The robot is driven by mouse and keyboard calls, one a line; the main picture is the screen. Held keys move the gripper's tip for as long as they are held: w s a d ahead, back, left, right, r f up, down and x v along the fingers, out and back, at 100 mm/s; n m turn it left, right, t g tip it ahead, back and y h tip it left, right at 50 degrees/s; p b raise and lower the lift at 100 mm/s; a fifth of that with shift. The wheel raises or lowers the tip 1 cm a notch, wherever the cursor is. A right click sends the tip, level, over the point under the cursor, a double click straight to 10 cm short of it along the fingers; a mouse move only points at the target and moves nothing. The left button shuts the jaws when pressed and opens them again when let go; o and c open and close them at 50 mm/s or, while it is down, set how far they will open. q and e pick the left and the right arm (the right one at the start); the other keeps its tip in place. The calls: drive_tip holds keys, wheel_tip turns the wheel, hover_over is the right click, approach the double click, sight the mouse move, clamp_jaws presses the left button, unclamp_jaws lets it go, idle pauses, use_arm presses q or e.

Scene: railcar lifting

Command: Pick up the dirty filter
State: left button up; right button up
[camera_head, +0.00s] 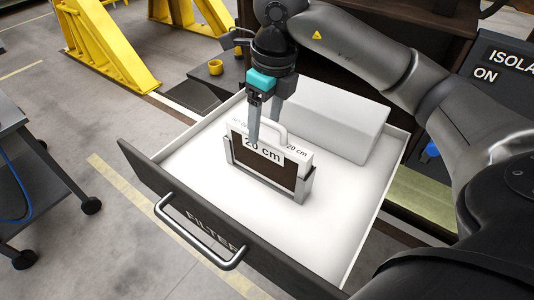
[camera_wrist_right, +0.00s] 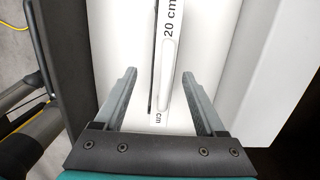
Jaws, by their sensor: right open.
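The filter (camera_head: 263,165) stands upright in a grey holder (camera_head: 301,190) inside the open drawer. It has a dark brown face, a white top band marked "20 cm" and a white loop handle (camera_head: 284,132) on top. My right gripper (camera_head: 264,132) points down over the filter's top, close to the handle. In the right wrist view its fingers (camera_wrist_right: 160,76) are spread, with the handle (camera_wrist_right: 166,75) and the white labelled edge between them and gaps on both sides. Whether the filter is dirty cannot be told. My left gripper is not in view.
A white box-shaped block (camera_head: 331,120) fills the drawer's back right. The drawer front (camera_head: 170,195) has a metal handle (camera_head: 200,232). The white drawer floor around the holder is clear.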

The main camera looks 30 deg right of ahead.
sight(265, 145)
wheel_tip(265, 145, down, 2)
drive_tip(key=shift+w+f, duration=0.1)
drive_tip(key=f, duration=0.1)
drive_tip(key=f+p, duration=0.1)
drive_tip(key=f, duration=0.2)
drive_tip(key=shift+w+d+f, duration=0.15)
drive_tip(key=shift+d+f, duration=0.1)
drive_tip(key=shift+f, duration=0.35)
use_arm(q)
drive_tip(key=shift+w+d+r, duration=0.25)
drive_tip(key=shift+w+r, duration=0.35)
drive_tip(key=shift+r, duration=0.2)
use_arm(e)
drive_tip(key=shift+c, duration=0.3)
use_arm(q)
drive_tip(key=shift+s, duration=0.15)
use_arm(e)
clamp_jaws()
drive_tip(key=shift+w, duration=0.1)
